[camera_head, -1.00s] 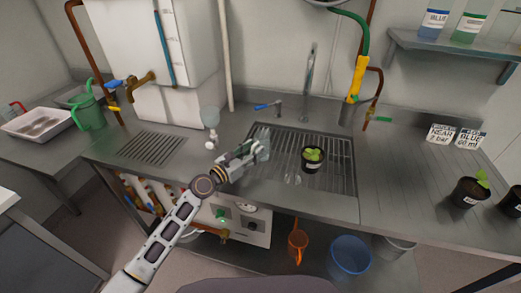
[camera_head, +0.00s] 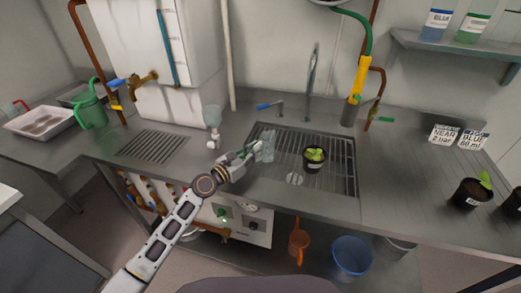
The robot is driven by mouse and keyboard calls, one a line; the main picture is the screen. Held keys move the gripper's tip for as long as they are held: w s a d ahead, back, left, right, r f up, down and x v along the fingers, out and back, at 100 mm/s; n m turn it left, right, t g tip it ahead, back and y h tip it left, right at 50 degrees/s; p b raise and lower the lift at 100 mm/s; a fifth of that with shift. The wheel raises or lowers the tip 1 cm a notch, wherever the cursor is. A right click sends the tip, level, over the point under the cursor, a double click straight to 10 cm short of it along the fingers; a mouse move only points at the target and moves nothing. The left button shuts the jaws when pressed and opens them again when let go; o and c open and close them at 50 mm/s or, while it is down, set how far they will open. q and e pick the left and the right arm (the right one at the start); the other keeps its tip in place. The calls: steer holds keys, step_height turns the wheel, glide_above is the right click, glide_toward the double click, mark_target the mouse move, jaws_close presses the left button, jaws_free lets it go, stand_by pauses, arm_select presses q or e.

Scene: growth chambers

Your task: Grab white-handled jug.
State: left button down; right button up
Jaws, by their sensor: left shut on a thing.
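A small clear jug (camera_head: 268,146) is at the left edge of the sink grate, in the middle of the head view. It is see-through, and I cannot make out its handle or the handle's colour. My left gripper (camera_head: 256,150) reaches it from the left and is shut on it. The fingers hide part of its near side. I cannot tell if its base touches the grate. My right gripper is not in view.
A potted seedling (camera_head: 314,158) stands on the sink grate (camera_head: 335,182), right of the jug. A tap (camera_head: 312,80) rises behind. A clear funnel-like vessel (camera_head: 212,117) stands left. A green watering can (camera_head: 91,110) is at far left. The right counter is partly clear.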

arm_select(q)
steer(key=shift+r, duration=0.1)
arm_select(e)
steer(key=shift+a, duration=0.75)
arm_select(q)
steer(key=shift+r, duration=0.25)
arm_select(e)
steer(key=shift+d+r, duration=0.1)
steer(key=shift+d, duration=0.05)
